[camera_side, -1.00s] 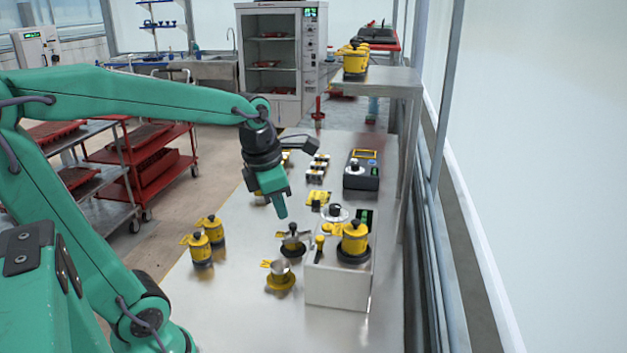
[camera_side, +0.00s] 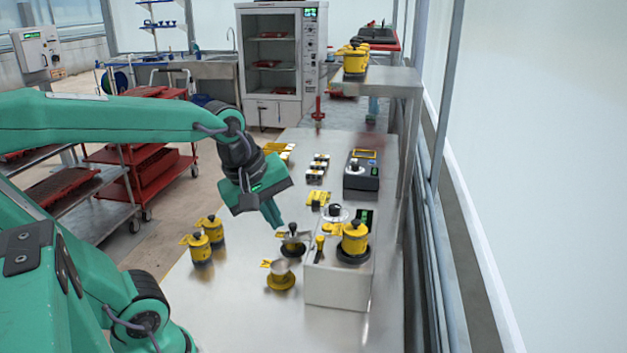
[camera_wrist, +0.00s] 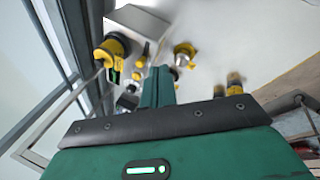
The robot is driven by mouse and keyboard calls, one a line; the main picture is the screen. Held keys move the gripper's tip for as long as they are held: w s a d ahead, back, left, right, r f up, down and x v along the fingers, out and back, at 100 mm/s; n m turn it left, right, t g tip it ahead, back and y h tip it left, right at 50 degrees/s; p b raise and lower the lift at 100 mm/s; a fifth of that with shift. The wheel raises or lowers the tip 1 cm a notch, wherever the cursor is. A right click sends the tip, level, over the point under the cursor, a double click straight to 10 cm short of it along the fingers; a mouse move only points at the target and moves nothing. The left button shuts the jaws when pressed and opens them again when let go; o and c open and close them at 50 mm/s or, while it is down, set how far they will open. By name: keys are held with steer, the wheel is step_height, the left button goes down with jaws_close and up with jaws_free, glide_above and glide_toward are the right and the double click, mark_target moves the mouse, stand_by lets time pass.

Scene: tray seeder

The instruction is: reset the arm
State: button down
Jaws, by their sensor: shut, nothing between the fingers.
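My gripper (camera_side: 271,211) is green with a dark wrist. It is shut and empty, held above the metal bench to the left of the grey box in the side view. Its fingers point down and slightly right, near a metal cup with a dark base (camera_side: 293,242). In the wrist view my gripper (camera_wrist: 158,75) shows its fingers together with nothing between them. The bench items appear beyond the fingertips there.
A grey box (camera_side: 337,287) carries a yellow canister (camera_side: 354,238). A cup on a yellow base (camera_side: 280,276) stands beside it. Yellow canisters (camera_side: 202,248) stand at the left edge. A black device (camera_side: 361,175) and a raised shelf (camera_side: 392,78) are farther back.

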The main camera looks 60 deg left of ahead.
steer(key=s+d+m, duration=0.1)
steer(key=m, duration=0.4)
steer(key=s+m, duration=0.1)
steer(key=m, duration=0.4)
steer(key=s+d+m+t, duration=0.1)
steer(key=m, duration=0.4)
steer(key=shift+s+d+f+m, duration=0.1)
steer(key=shift+d+m, duration=0.25)
steer(key=shift+m, duration=0.05)
